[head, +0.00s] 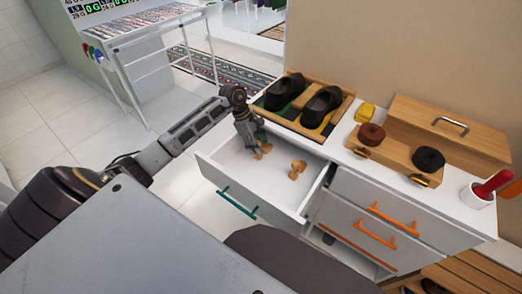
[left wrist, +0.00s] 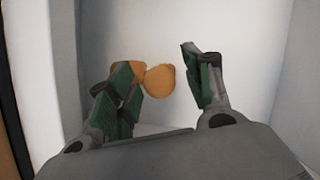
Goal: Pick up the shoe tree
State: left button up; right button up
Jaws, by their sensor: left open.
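My right gripper is not in view.
The drawer (head: 232,158) has a green handle (head: 237,201) and side walls close around the gripper. A wooden tray (head: 309,128) with black shoes stands on the cabinet top above.

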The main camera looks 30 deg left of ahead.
pick_arm(q)
jog(key=shift+d+f, duration=0.2)
jog(key=shift+f, duration=0.4)
jog(key=c, duration=0.9)
